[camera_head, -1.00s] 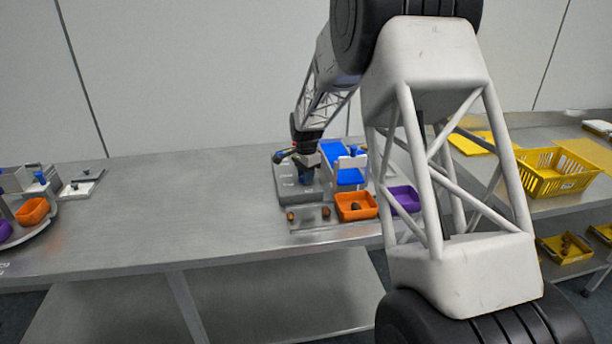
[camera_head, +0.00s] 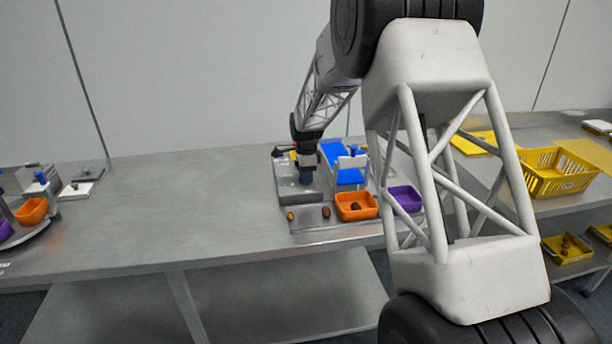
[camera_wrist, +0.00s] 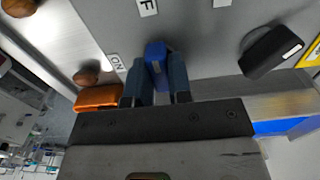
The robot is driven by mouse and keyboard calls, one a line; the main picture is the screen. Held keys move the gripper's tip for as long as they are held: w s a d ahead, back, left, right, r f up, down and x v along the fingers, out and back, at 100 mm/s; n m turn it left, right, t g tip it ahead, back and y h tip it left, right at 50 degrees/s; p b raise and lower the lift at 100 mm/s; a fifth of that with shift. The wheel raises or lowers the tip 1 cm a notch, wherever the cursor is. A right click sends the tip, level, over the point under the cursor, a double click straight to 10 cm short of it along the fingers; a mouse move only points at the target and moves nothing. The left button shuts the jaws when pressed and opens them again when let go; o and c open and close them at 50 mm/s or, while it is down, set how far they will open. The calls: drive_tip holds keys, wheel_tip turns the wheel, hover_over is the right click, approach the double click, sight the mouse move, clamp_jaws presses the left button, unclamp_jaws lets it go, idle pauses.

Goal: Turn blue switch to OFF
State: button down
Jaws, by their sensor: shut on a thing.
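The blue switch (camera_wrist: 154,52) shows in the wrist view as a blue handle between the two dark blue fingers of my gripper (camera_wrist: 160,82). My gripper is shut on it. An ON label (camera_wrist: 115,62) lies to the left of the handle, and a partly cut-off label ending in F (camera_wrist: 147,7) lies above it. The handle's end points up in the picture, between the two labels. In the head view my gripper (camera_head: 306,178) points down at the grey panel (camera_head: 284,181), and hides the switch there.
A black knob (camera_wrist: 270,50) is right of the switch on the panel. An orange bin (camera_head: 356,214), purple bin (camera_head: 406,200) and blue ramp (camera_head: 342,168) stand close by on the right. Loose dates (camera_head: 326,212) lie in front. The table's left middle (camera_head: 180,200) is clear.

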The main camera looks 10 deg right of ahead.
drive_tip(key=shift+r, duration=0.1)
drive_tip(key=c, duration=1)
unclamp_jaws()
drive_tip(key=shift+c, duration=0.2)
drive_tip(key=shift+r, duration=3.85)
